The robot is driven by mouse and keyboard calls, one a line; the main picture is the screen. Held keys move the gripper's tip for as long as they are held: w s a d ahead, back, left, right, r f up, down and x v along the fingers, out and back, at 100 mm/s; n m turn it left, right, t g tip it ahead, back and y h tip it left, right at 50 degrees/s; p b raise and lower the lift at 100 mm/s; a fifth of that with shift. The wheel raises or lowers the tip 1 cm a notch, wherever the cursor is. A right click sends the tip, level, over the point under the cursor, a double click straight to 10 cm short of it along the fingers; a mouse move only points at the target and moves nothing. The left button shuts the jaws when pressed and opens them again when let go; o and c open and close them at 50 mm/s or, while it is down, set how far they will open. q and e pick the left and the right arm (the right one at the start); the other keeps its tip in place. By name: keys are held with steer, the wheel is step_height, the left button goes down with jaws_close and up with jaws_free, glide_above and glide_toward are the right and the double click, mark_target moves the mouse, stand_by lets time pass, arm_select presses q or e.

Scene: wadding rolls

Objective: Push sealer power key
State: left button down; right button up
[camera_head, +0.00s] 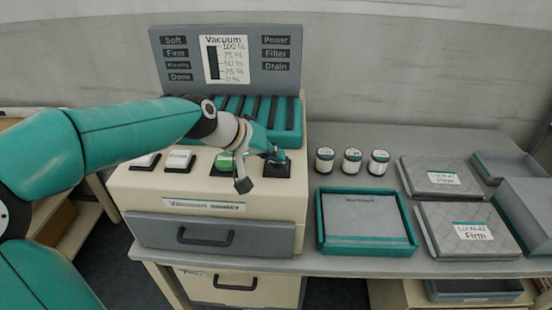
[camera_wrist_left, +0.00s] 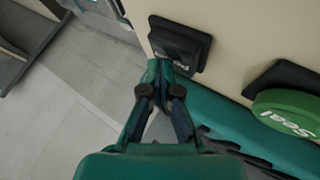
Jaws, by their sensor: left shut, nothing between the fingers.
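The vacuum sealer (camera_head: 205,205) is a cream box with a row of keys on its sloped top. The dark key (camera_head: 278,169) at the right end of the row is the likely power key; it also shows in the wrist view (camera_wrist_left: 181,40), its label mostly unreadable. My left gripper (camera_head: 275,155) is shut and empty, its fingertips at this key. In the wrist view the closed fingertips (camera_wrist_left: 160,72) overlap the key's lower edge; I cannot tell whether they touch it. The green Seal key (camera_wrist_left: 290,112) is beside it. My right gripper is out of view.
Two white keys (camera_head: 180,160) are at the left of the row. A grey panel (camera_head: 270,75) with a vacuum scale stands behind. Several jars (camera_head: 352,161), a teal-rimmed tray (camera_head: 365,245) and grey packs (camera_head: 465,232) lie on the table to the right.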

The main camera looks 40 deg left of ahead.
mark_target(275, 164)
arm_select(q)
steer(key=shift+r, duration=0.1)
step_height(275, 164, up, 6)
steer(key=p, duration=0.4)
steer(key=shift+p, duration=0.4)
